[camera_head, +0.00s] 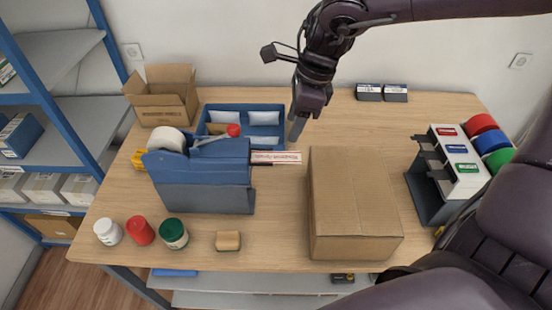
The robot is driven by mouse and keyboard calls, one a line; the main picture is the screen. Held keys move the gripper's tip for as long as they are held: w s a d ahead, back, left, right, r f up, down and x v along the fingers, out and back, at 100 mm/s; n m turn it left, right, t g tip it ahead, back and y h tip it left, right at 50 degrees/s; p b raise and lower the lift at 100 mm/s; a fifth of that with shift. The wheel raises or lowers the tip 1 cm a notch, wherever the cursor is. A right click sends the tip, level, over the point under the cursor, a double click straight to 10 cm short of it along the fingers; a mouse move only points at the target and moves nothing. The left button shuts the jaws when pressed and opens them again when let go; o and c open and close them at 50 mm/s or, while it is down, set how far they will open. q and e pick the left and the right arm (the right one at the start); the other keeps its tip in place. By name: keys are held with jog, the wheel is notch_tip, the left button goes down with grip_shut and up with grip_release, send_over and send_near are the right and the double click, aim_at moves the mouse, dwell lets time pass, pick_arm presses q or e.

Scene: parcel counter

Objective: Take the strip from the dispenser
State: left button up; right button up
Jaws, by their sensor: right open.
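The blue dispenser (200,180) stands on the left half of the counter, with a white roll (166,140) at its back left and a red-knobbed lever (233,131) on top. A short white strip with red print (275,157) sticks out from its right side, its free end pointing right. My right gripper (296,130) points down, open and empty, just behind and right of the strip's free end in the picture, apart from it. Its fingers show nearly edge-on, so the gap is hard to see. My left gripper is not in view.
A closed cardboard box (350,200) stands right of the strip. A blue divided tray (265,115) lies behind the dispenser, beside an open carton (165,95). Several jars and a sponge (228,241) line the front. A rack with coloured rolls (455,165) stands right.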

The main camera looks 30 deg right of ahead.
aim_at(285, 157)
jog(key=f, duration=0.2)
jog(key=w+f+b, duration=0.1)
jog(key=shift+d+f, duration=0.1)
jog(key=shift+d, duration=0.2)
jog(key=b+x, duration=0.2)
jog(key=shift+s+f, duration=0.25)
jog(key=shift+f, duration=0.2)
jog(key=b+x, duration=0.3)
jog(key=shift+d+f+b, duration=0.1)
jog(key=shift+f+b, duration=0.25)
jog(key=shift+f, duration=0.05)
jog(key=shift+w+f+b, duration=0.1)
jog(key=shift+f+b, duration=0.15)
jog(key=shift+b, duration=0.1)
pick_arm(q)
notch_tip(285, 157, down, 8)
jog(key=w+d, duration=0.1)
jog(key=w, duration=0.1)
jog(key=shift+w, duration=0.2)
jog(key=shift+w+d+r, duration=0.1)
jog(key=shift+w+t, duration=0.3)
pick_arm(e)
jog(key=c, duration=0.5)
